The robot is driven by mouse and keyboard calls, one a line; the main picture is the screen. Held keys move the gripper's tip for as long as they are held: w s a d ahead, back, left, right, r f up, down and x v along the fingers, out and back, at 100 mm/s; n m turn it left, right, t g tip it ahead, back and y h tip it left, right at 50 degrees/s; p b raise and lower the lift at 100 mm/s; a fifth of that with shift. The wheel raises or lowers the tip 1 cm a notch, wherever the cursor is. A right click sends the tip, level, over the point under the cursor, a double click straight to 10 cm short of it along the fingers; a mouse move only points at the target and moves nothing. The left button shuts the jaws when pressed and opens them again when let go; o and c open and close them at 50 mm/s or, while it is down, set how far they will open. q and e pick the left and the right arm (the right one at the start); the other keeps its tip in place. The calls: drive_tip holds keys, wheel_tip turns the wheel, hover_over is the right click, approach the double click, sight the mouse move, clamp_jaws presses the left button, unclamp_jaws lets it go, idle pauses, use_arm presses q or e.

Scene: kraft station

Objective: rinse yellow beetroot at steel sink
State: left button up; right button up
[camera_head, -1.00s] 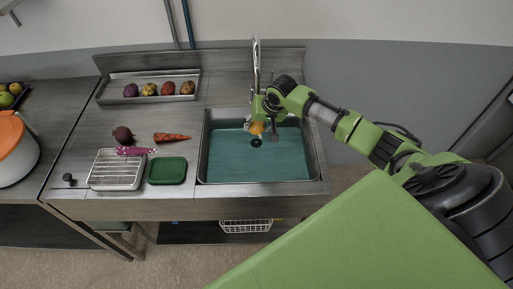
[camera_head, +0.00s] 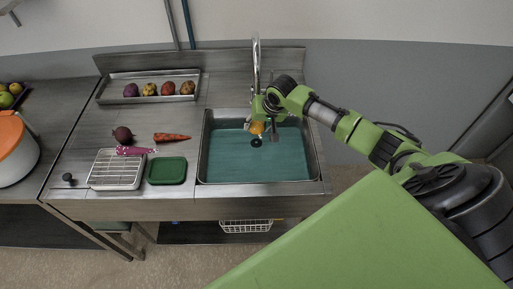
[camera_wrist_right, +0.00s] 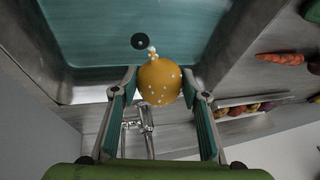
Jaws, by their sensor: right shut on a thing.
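The yellow beetroot (camera_head: 257,128) is held by my right gripper (camera_head: 263,118) over the back part of the steel sink (camera_head: 205,150). In the right wrist view the beetroot (camera_wrist_right: 160,80) is a round orange-yellow bulb with small pale spots, between the two fingers of the right gripper (camera_wrist_right: 160,92). The sink basin looks teal inside, with a dark round drain (camera_head: 256,142) just in front of the beetroot. The tall faucet (camera_head: 256,62) stands at the back of the sink, right behind the gripper. The left gripper is out of view.
A steel tray (camera_head: 113,100) with several vegetables stands at the back left.

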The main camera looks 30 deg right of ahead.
drive_tip(key=shift+r, duration=0.1)
idle(0.3)
wheel_tip(320, 180, up, 2)
drive_tip(key=shift+r+p, duration=0.1)
drive_tip(key=shift+p, duration=1)
drive_tip(key=shift+r, duration=0.85)
